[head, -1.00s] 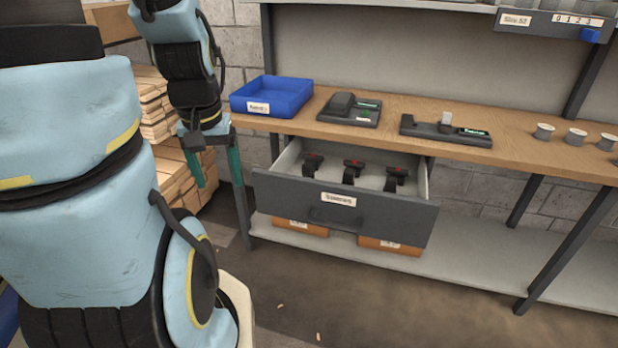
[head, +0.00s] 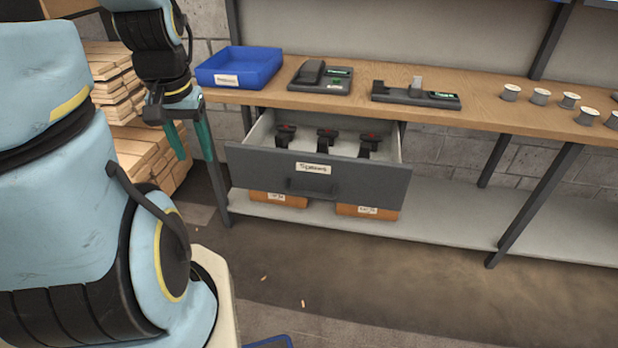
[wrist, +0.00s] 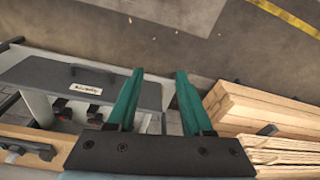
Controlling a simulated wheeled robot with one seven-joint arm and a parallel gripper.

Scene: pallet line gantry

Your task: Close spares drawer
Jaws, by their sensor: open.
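The grey spares drawer (head: 318,180) is pulled out from under the wooden bench and holds several black tools with red parts. Its front carries a white label and a dark bar handle (head: 313,189). The drawer also shows in the wrist view (wrist: 80,86), at the left. My gripper (head: 195,160) is open and empty, with green fingers pointing down, to the left of the drawer and apart from it.
A blue tray (head: 240,68) and two dark devices stand on the bench (head: 460,88), with several spools at the right. Orange boxes (head: 368,211) sit on the lower shelf. Stacked planks (head: 140,150) are left of my gripper. The floor before the drawer is mostly clear.

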